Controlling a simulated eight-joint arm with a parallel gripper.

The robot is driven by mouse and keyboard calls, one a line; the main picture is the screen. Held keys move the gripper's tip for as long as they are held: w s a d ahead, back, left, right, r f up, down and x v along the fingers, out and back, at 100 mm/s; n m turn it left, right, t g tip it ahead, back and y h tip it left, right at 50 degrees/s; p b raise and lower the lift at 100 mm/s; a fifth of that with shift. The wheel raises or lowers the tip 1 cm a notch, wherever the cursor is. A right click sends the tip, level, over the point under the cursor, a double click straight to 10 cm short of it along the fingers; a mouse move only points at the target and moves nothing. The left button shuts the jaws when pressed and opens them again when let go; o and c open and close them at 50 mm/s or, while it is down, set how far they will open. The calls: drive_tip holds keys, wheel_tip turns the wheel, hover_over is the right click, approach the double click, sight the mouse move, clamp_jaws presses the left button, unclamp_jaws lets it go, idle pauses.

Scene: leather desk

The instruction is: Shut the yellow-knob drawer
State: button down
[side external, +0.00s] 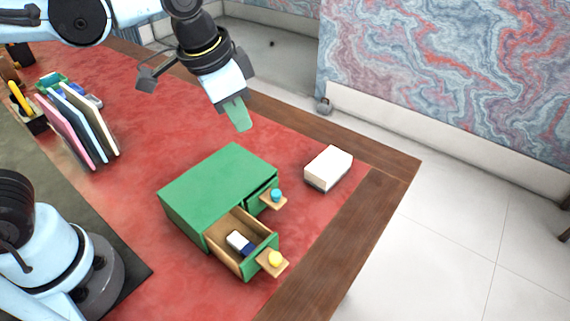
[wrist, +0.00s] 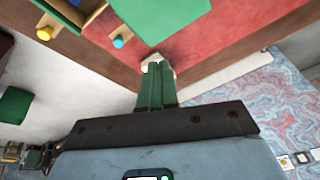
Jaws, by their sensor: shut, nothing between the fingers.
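The green cabinet (side external: 215,182) stands on the red desk top with two drawers facing the desk's near right edge. The yellow-knob drawer (side external: 230,259) is pulled well out, and a white and dark blue block (side external: 240,242) lies inside it. Its yellow knob (side external: 275,258) sits on a wooden tab at the front and also shows in the wrist view (wrist: 44,34). The blue-knob drawer (side external: 262,196) beside it looks slightly out. My gripper (side external: 243,126) has green fingers, shut and empty, raised above and behind the cabinet, apart from both drawers; they also show in the wrist view (wrist: 157,84).
A white box (side external: 328,168) lies right of the cabinet near the desk corner. Several upright books (side external: 85,125) and a pen holder (side external: 28,112) stand at the left. The wooden desk edge (side external: 340,240) borders open floor. The red surface between books and cabinet is clear.

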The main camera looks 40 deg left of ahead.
drive_tip(key=s+d+f+m+g+y, duration=0.1)
drive_tip(key=s+d+m+g+y, duration=0.25)
drive_tip(key=d, duration=0.95)
drive_tip(key=s+d+f+m+g+y, duration=0.15)
drive_tip(key=s+d+m, duration=0.4)
drive_tip(key=d, duration=0.75)
drive_tip(key=m, duration=0.1)
approach(285, 266)
wheel_tip(285, 266, down, 4)
drive_tip(key=d, duration=0.2)
drive_tip(key=shift+t, duration=0.4)
drive_tip(key=shift+s+a+f, duration=0.1)
drive_tip(key=shift+s+a, duration=0.05)
drive_tip(key=shift+a, duration=0.5)
drive_tip(key=shift+s+a+f, duration=0.1)
drive_tip(key=shift+s+a, duration=0.05)
drive_tip(key=shift+a, duration=0.55)
drive_tip(key=shift+s+a+f, duration=0.1)
drive_tip(key=shift+s+a, duration=0.1)
drive_tip(key=shift+a, duration=0.45)
drive_tip(key=a, duration=0.9)
drive_tip(key=shift+w, duration=0.25)
